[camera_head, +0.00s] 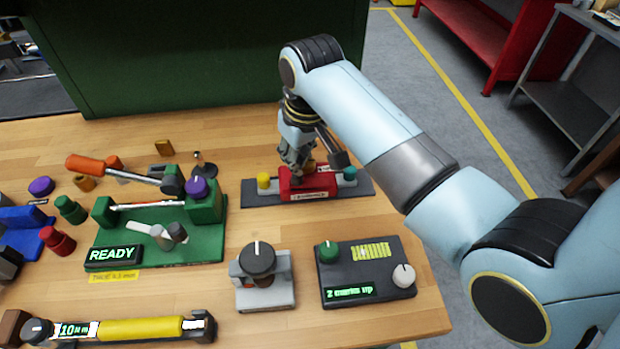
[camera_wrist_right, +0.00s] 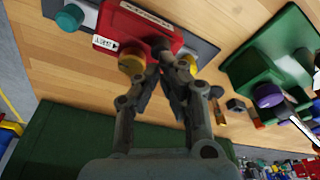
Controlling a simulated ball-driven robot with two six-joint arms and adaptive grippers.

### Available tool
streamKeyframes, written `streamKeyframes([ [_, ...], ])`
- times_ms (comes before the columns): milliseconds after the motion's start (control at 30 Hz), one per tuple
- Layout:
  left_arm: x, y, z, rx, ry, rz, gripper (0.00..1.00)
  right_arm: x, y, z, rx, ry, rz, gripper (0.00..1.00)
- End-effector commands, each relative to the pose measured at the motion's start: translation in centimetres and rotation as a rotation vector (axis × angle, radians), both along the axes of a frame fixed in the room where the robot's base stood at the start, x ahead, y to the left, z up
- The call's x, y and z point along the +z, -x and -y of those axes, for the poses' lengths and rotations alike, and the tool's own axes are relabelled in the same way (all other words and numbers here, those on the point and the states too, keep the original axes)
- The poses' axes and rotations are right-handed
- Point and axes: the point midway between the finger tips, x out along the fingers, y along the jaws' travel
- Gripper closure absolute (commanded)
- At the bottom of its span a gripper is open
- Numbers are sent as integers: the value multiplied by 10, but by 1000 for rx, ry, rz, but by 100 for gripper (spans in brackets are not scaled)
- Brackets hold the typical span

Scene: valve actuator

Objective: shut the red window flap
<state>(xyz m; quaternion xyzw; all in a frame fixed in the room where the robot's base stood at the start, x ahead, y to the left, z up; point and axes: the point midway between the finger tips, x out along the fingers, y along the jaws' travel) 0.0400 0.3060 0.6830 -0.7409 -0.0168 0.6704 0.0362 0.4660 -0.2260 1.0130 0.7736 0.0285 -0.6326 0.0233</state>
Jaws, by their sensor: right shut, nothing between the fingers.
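The red block (camera_head: 312,186) sits on a dark base plate (camera_head: 262,197) towards the back right of the wooden table. A teal knob (camera_head: 350,174) and a yellow knob (camera_head: 264,180) stand at the plate's ends. I cannot make out a flap as a separate part of the block. My right gripper (camera_head: 298,165) is at the block from above and behind, its tips partly hidden. In the wrist view the right gripper (camera_wrist_right: 166,68) is shut and empty, its tips close to the red block (camera_wrist_right: 146,28); I cannot tell whether they touch. My left gripper is not in view.
A green fixture (camera_head: 140,245) with a READY display and an orange-handled tool (camera_head: 85,163) are at left. A grey knob unit (camera_head: 265,290) and a dark panel (camera_head: 365,262) stand in front. A green wall (camera_head: 210,60) rises behind the table.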

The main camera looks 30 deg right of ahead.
Motion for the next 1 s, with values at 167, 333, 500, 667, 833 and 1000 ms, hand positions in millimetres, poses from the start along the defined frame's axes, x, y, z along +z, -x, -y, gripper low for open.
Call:
streamKeyframes([
  [167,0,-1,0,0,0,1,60,-1,0,0,0,0,0,100],
  [333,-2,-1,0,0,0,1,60,-5,0,0,0,0,0,100],
  [500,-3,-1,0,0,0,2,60,-10,0,0,0,0,0,100],
  [667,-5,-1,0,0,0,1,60,-15,0,0,0,0,-1,100],
  [833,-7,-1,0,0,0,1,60,-20,0,0,0,0,-1,100],
  [1000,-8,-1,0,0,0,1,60,-25,0,0,0,0,0,100],
])
